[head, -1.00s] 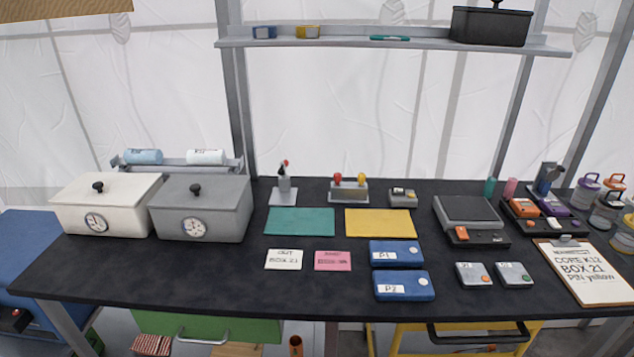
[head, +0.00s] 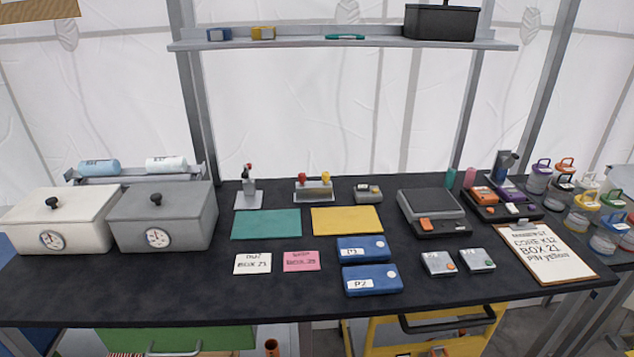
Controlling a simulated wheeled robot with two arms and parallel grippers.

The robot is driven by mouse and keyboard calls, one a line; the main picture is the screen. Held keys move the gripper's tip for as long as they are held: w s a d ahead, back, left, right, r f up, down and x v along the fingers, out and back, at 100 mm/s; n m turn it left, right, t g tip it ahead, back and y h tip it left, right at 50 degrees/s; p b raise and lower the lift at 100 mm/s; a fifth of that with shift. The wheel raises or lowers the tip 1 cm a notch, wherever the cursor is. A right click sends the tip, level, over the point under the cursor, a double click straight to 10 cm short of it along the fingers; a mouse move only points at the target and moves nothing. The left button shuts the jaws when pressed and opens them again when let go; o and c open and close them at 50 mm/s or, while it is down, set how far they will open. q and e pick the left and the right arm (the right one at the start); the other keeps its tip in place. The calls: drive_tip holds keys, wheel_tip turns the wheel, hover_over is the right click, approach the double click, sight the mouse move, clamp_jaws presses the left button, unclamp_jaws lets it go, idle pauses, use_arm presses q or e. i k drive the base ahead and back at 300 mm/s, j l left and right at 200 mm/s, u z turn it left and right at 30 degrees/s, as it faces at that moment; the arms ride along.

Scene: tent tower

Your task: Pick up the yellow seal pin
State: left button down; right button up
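The yellow seal pin (head: 325,177) stands upright with its round yellow head up in a small metal holder (head: 314,194) at the back middle of the black table. A red pin (head: 302,178) stands beside it on the left in the same holder. The clipboard (head: 543,252) at the right reads "CORE K12, BOX 21, PIN yellow". Neither of my grippers shows in the head view.
A yellow mat (head: 347,220) and a green mat (head: 266,223) lie in front of the holder. Blue cases (head: 363,249), a scale (head: 433,208) and a grey lidded box (head: 165,217) stand around. Jars (head: 583,213) crowd the right end. A shelf (head: 340,44) spans above.

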sight(325, 176)
drive_tip(key=i+l+u, duration=0.15)
drive_tip(key=u, duration=0.25)
drive_tip(key=l+u, duration=0.25)
drive_tip(key=u, duration=0.15)
drive_tip(key=i+l+u, duration=0.1)
drive_tip(key=l+u, duration=0.3)
drive_tip(key=i+j, duration=0.05)
drive_tip(key=j, duration=0.1)
